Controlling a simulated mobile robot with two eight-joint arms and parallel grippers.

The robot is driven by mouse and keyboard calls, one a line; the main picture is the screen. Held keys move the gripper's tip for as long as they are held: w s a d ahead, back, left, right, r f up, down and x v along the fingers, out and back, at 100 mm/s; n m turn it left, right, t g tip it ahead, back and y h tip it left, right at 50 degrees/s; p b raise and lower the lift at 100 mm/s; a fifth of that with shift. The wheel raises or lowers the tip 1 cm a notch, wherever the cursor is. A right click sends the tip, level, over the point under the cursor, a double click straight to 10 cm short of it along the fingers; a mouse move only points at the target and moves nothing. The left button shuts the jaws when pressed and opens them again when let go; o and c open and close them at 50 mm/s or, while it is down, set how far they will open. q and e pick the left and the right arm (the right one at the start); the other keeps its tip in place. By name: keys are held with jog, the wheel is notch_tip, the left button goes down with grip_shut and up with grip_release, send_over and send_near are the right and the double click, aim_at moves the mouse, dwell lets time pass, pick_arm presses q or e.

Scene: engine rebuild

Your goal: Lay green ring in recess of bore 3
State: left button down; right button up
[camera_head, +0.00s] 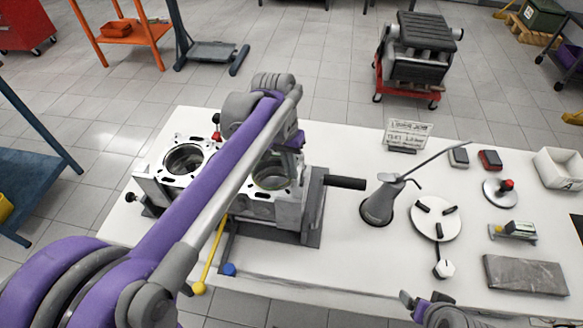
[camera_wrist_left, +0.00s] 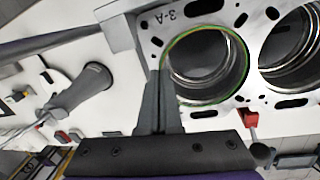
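The thin green ring (camera_wrist_left: 244,52) lies around the rim of the bore (camera_wrist_left: 205,62) beside the mark "3-A" in the left wrist view. I cannot tell whether it sits in the recess or just above it. My left gripper (camera_wrist_left: 160,72) has its fingers close together, shut on the ring's left edge at the bore rim. In the head view the left gripper (camera_head: 288,142) is over the right-hand bore (camera_head: 271,178) of the engine block (camera_head: 258,207). My right gripper (camera_head: 424,302) is partly cut off at the bottom edge; its opening is unclear.
Another open bore (camera_head: 184,160) shows left of my arm. A black handle (camera_head: 345,183) sticks out right of the block. An oil can (camera_head: 379,205), a white disc (camera_head: 437,222) and a grey slab (camera_head: 525,275) stand further right. A red knob (camera_wrist_left: 250,118) sits at the block's edge.

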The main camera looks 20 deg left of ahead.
pick_arm(q)
jog(key=c, duration=1)
grip_release()
jog(key=shift+r, duration=0.1)
pick_arm(e)
jog(key=shift+r, duration=0.1)
pick_arm(q)
notch_tip(320, 180, up, 6)
jog(key=p, duration=0.3)
pick_arm(e)
jog(key=r, duration=0.1)
jog(key=w+r, duration=0.1)
jog(key=r, duration=0.2)
jog(key=shift+w+r, duration=0.25)
jog(key=shift+w, duration=0.15)
dwell(0.7)
